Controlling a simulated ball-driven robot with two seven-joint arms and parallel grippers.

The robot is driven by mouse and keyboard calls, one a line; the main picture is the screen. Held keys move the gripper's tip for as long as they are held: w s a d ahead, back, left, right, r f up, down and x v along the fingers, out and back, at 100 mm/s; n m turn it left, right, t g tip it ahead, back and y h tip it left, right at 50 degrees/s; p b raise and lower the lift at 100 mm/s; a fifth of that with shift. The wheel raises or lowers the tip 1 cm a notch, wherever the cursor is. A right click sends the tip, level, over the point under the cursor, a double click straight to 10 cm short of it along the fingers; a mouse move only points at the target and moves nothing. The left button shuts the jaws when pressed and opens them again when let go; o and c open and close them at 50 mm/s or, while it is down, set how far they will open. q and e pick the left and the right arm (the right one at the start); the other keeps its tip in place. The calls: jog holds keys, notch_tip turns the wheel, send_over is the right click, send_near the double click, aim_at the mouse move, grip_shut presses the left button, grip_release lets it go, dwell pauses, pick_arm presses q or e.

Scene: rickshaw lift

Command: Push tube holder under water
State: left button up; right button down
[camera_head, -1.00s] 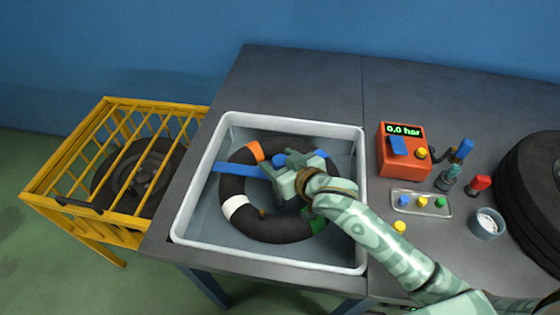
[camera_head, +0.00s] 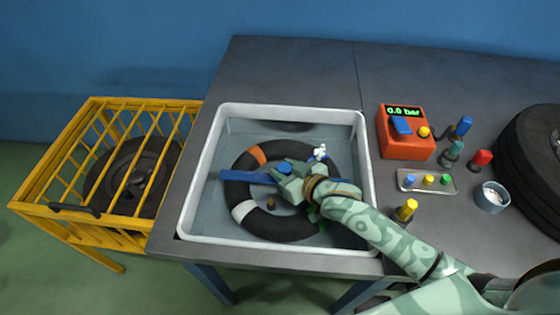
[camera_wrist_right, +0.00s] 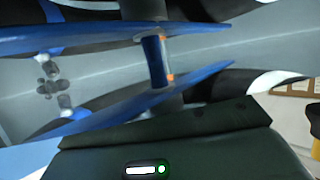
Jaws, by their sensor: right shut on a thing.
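A black inner tube (camera_head: 270,226) with orange, white and green patches lies in the water of the grey-white tub (camera_head: 187,190). The blue tube holder (camera_head: 235,176) lies across the tube. My right gripper (camera_head: 287,170) is shut on the holder near its middle and hides part of it. White bubbles (camera_head: 320,152) show at the tube's upper right, and grey bubbles (camera_wrist_right: 52,85) in the right wrist view. That view also shows the long blue pieces of the holder (camera_wrist_right: 100,40) close up. My left gripper is out of view.
Right of the tub are an orange pump box (camera_head: 405,135) reading 0.0 bar, a tray of coloured caps (camera_head: 428,181), a yellow-topped piece (camera_head: 406,209), a cup (camera_head: 491,196) and a black tyre (camera_head: 530,150). A yellow cage (camera_head: 60,207) holding a wheel stands left.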

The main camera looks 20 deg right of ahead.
jog(key=shift+s+f, duration=0.15)
jog(key=shift+f, duration=0.15)
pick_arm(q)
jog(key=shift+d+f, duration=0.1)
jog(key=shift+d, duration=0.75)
pick_arm(e)
jog(key=c, duration=1)
grip_release()
jog(key=shift+f, duration=0.1)
jog(key=shift+o, duration=0.4)
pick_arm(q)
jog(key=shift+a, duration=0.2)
pick_arm(e)
jog(key=shift+r, duration=0.25)
jog(key=p+v, duration=0.3)
jog(key=v, duration=0.4)
jog(key=shift+s, duration=0.15)
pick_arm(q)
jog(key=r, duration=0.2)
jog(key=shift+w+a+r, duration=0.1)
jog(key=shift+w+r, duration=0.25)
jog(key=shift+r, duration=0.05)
